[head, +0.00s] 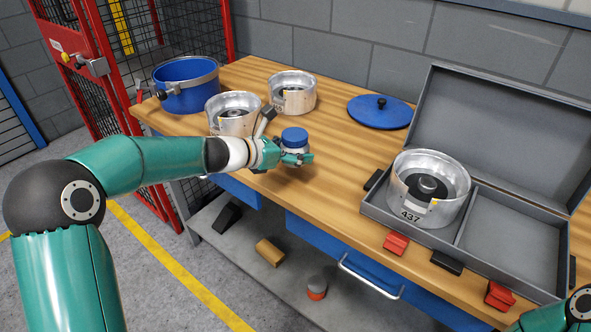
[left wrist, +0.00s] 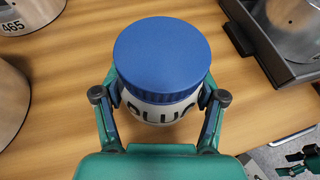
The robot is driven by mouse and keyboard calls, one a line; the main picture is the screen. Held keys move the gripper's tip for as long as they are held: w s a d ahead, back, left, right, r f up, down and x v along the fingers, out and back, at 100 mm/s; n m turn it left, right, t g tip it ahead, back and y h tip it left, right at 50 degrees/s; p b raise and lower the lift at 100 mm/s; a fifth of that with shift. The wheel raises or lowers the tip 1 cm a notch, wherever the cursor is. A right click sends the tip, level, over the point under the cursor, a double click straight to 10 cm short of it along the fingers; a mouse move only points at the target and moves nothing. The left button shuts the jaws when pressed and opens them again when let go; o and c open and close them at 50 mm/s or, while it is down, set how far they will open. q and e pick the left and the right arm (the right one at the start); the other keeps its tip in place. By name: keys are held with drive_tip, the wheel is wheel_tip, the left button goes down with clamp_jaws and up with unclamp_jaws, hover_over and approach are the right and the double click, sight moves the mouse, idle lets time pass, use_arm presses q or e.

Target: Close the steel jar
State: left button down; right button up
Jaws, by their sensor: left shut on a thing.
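A small pale jar (left wrist: 158,112) with a ribbed blue screw lid (left wrist: 162,55) is in my left gripper (head: 295,154). Dark lettering on its side is partly hidden. In the left wrist view the two fingers press it from both sides below the lid. In the head view the blue lid (head: 294,136) shows above the fingers, over the table's front half. The lid sits on top of the jar; I cannot tell how tightly. A small green gripper (left wrist: 300,162) at the lower right of the left wrist view looks like my right one; its jaws are too small to judge.
Two metal clutch pots (head: 233,122) (head: 293,103) and a blue pot (head: 186,96) stand at the left back. A flat blue lid (head: 380,111) lies behind. An open grey case (head: 375,216) at right holds pot 437 (head: 427,207). The middle table (head: 335,180) is clear.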

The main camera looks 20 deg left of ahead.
sight(295, 173)
use_arm(q)
drive_tip(key=shift+f+b, duration=0.8)
drive_tip(key=shift+f, duration=1.3)
drive_tip(key=shift+f, duration=0.1)
drive_tip(key=shift+c, duration=0.4)
unclamp_jaws()
drive_tip(key=shift+s+a+r, duration=0.2)
drive_tip(key=shift+a+r, duration=0.05)
drive_tip(key=v, duration=1.1)
drive_tip(key=shift+s, duration=0.2)
drive_tip(key=shift+a, duration=0.15)
